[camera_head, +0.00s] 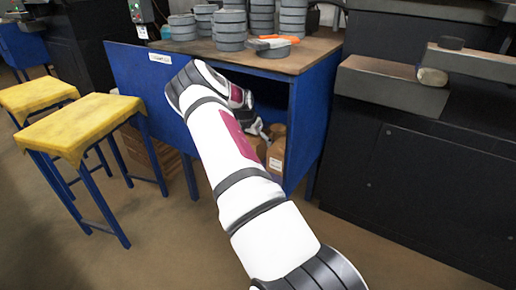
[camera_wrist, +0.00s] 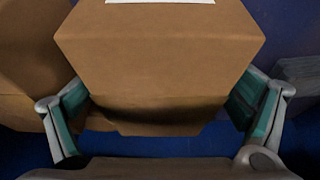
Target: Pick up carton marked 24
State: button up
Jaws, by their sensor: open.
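In the wrist view a brown carton (camera_wrist: 160,55) fills the middle, with part of a white label at the top edge; no number can be read. My gripper (camera_wrist: 160,108) is open, with one green-padded finger on each side of the carton's near end. I cannot tell whether either pad touches it. In the head view brown cartons (camera_head: 276,158) sit inside the blue workbench (camera_head: 304,125), partly hidden behind my arm, and one shows a small pale label. My gripper there is mostly hidden by my arm.
A second brown carton (camera_wrist: 25,60) stands close on the left in the wrist view. A grey object (camera_wrist: 300,75) is at the right. Grey disc stacks (camera_head: 230,30) stand on the workbench top. Yellow-topped stools (camera_head: 85,122) stand left, and a dark machine (camera_head: 420,170) right.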

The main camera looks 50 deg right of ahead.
jog(key=shift+f, duration=0.2)
dwell(0.6)
jog(key=c, duration=1.7)
jog(key=shift+r, duration=0.1)
jog(key=c, duration=0.3)
jog(key=shift+c, duration=0.2)
